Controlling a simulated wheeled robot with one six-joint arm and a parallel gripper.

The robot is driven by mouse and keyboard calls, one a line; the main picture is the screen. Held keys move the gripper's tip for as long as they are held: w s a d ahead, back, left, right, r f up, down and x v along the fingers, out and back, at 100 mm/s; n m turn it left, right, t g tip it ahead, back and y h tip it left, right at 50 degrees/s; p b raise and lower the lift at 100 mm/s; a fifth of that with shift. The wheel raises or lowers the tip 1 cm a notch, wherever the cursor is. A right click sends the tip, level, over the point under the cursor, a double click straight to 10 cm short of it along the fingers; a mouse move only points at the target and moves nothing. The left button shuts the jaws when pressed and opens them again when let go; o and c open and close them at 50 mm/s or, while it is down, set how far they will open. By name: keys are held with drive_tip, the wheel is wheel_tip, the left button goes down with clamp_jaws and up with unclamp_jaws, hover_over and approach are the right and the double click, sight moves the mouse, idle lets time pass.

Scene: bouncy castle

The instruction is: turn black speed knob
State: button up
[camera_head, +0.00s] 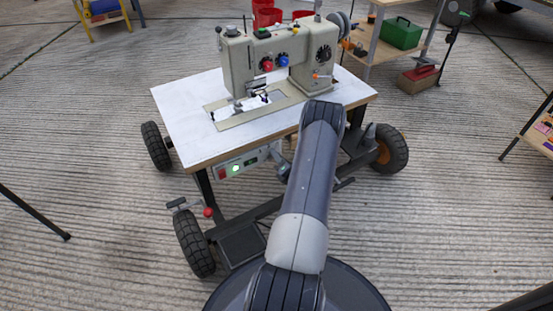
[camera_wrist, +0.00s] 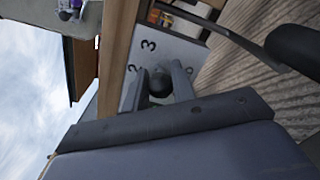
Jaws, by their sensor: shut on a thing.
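The black speed knob (camera_wrist: 160,84) sits on a pale grey panel (camera_wrist: 172,48) with printed numbers around it, in the wrist view. My gripper (camera_wrist: 161,72) is shut on the knob, one finger on each side of it. In the head view my gripper (camera_head: 281,166) is at the right end of the control box (camera_head: 243,161), just under the table's front edge. The knob is hidden there by my arm and gripper. The knob's pointer mark cannot be made out.
The sewing machine (camera_head: 240,62) stands on a white-topped wheeled table (camera_head: 180,100). The wooden table edge (camera_wrist: 118,50) runs close beside my gripper. The box carries a red switch and a lit green light. A dark curved bar (camera_wrist: 225,35) passes nearby in the wrist view.

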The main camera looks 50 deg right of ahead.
drive_tip(key=shift+d+f+m, duration=0.1)
drive_tip(key=shift+d+m, duration=0.05)
drive_tip(key=shift+m, duration=0.35)
drive_tip(key=o, duration=0.9)
drive_tip(key=p+v, duration=0.3)
drive_tip(key=v, duration=0.8)
drive_tip(key=shift+d, duration=0.1)
drive_tip(key=shift+w, duration=0.1)
